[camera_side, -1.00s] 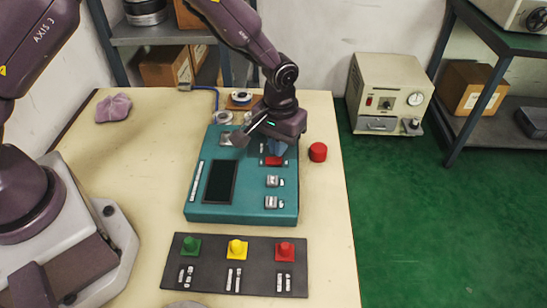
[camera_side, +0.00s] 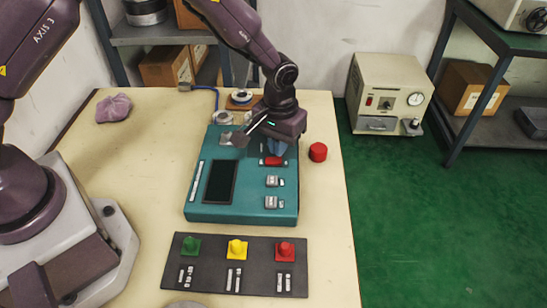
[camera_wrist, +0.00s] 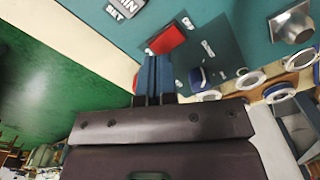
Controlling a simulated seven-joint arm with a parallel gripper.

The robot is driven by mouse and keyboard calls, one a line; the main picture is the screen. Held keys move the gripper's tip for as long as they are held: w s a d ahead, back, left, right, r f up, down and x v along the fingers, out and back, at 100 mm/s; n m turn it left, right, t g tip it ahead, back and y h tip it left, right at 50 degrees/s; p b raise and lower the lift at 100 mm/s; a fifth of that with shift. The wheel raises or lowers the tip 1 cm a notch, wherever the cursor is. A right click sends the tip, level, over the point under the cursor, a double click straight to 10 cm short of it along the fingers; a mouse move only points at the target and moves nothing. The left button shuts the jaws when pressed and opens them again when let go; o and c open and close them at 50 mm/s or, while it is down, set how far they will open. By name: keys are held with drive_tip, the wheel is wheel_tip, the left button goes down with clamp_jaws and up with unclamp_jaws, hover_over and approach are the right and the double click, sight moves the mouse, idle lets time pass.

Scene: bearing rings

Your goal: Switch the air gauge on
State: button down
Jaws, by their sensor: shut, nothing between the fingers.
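The air gauge is a teal box (camera_side: 240,211) on the table, with a dark, blank screen (camera_side: 219,181). Its red rocker switch (camera_side: 272,161) sits near the far right of the top panel; it also shows in the wrist view (camera_wrist: 167,40). My gripper (camera_side: 277,148) is shut and empty, pointing down with its blue fingers just beyond the switch. In the wrist view the blue fingertips (camera_wrist: 154,62) are close below the switch; whether they touch it I cannot tell.
A red cylindrical cap (camera_side: 318,152) stands right of the box. A dark plate (camera_side: 213,264) with green, yellow and red pieces lies in front. Rings (camera_side: 240,97) lie behind, and a pink cloth (camera_side: 113,107) lies at the left.

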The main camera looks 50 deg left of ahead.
sight(266, 167)
drive_tip(key=shift+f, duration=1.35)
idle(0.7)
drive_tip(key=shift+r, duration=3.6)
drive_tip(key=s, duration=0.1)
drive_tip(key=s+m, duration=0.1)
drive_tip(key=s+g, duration=0.1)
drive_tip(key=shift+a+f, duration=0.1)
drive_tip(key=shift+a, duration=0.25)
drive_tip(key=s+a+r+m+t, duration=0.1)
drive_tip(key=s+a+r+t, duration=0.2)
drive_tip(key=s+r, duration=0.7)
drive_tip(key=s+a+r+m+t, duration=0.1)
drive_tip(key=s+a+r+t, duration=0.2)
drive_tip(key=s+a+r, duration=0.3)
drive_tip(key=s+r, duration=0.4)
drive_tip(key=r, duration=0.3)
drive_tip(key=shift+s+r+t, duration=0.3)
drive_tip(key=shift+r, duration=0.1)
drive_tip(key=shift+a, duration=0.1)
